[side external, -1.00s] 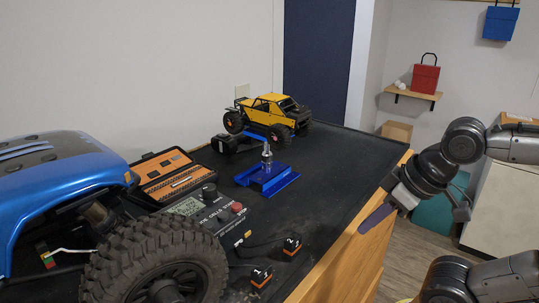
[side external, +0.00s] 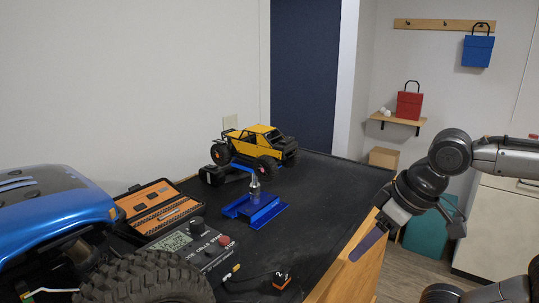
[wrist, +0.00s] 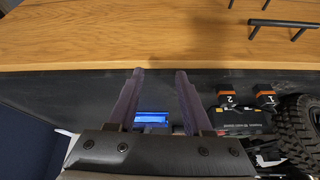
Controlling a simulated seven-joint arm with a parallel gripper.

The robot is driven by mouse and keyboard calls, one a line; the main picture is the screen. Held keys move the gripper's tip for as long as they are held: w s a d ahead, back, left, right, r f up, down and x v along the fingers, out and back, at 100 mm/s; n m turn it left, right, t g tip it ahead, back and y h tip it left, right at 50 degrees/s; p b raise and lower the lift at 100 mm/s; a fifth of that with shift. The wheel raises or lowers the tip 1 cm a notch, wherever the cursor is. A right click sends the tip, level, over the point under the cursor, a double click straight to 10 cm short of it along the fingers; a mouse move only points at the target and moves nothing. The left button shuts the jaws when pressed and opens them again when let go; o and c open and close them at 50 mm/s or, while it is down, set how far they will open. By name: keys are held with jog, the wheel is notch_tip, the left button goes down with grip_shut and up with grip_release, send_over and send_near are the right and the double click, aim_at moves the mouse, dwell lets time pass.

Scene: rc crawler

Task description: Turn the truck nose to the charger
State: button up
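The yellow truck (side external: 258,146) is at the far end of the black bench top in the side view, nose to the right. The charger (side external: 196,243), a black box with a display and knobs, lies nearer, to the left. My gripper (side external: 366,246) is at the bench's right edge, well apart from both. In the wrist view my gripper (wrist: 160,75) is open with two purple fingers and nothing held. The charger (wrist: 240,122) is right of the fingers there. The yellow truck is not visible in the wrist view.
A blue stand (side external: 266,215) with a metal post is mid-bench; it shows between my fingers in the wrist view (wrist: 152,118). A large blue crawler (side external: 50,205) fills the left foreground. An orange-black case (side external: 158,208) lies by the charger. A numbered plug block (side external: 281,281) lies near the front.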

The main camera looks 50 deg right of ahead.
jog(key=w+d+r+m+h, duration=0.1)
jog(key=w+d+r+m, duration=0.1)
jog(key=w+r, duration=0.55)
jog(key=w+d+r+m+g+h, duration=0.1)
jog(key=w+d+r+m, duration=0.3)
jog(key=r, duration=0.6)
jog(key=w+d+r+m+h, duration=0.1)
jog(key=w+r, duration=0.6)
jog(key=r, duration=0.2)
jog(key=w+d+f+g, duration=0.1)
jog(key=w+d+f, duration=0.15)
jog(key=w, duration=0.45)
jog(key=shift+m, duration=0.4)
jog(key=x, duration=1.4)
jog(key=shift+s+a+f, duration=0.1)
jog(key=shift+s+a, duration=0.05)
jog(key=shift+s, duration=0.05)
grip_shut()
